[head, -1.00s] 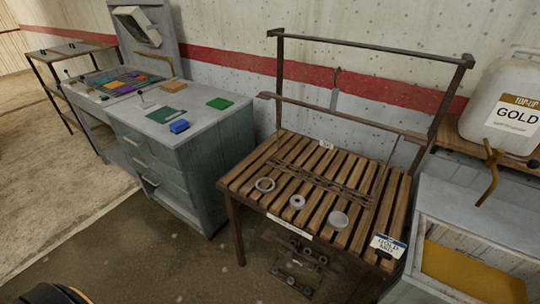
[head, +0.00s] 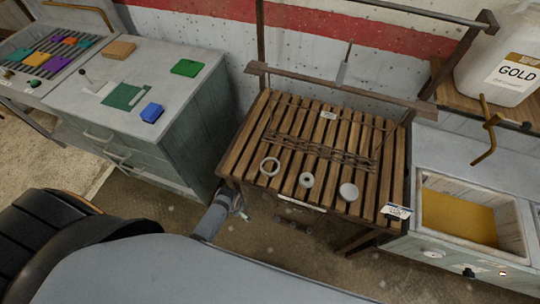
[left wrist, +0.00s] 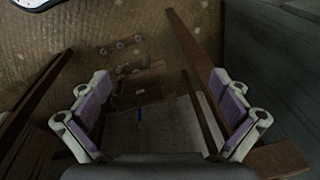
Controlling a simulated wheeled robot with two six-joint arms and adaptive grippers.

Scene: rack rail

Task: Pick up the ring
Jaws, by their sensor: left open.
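A thin pale ring (head: 270,175) lies flat at the front left of the slatted wooden rack table (head: 237,160) in the head view. To its right lie a thicker pale ring with a small hole (head: 306,180) and a round pale disc (head: 348,191). My left gripper (head: 241,208) is low by the table's front left corner, apart from the ring; my arm partly hides it. In the left wrist view my left gripper (left wrist: 162,108) is open, with nothing between its purple-padded fingers. The ring is not seen there. My right gripper is out of view.
Wooden bars cross the left wrist view close to the fingers. A grey cabinet (head: 185,130) stands left, and a sink unit with a yellow basin (head: 458,215) stands right.

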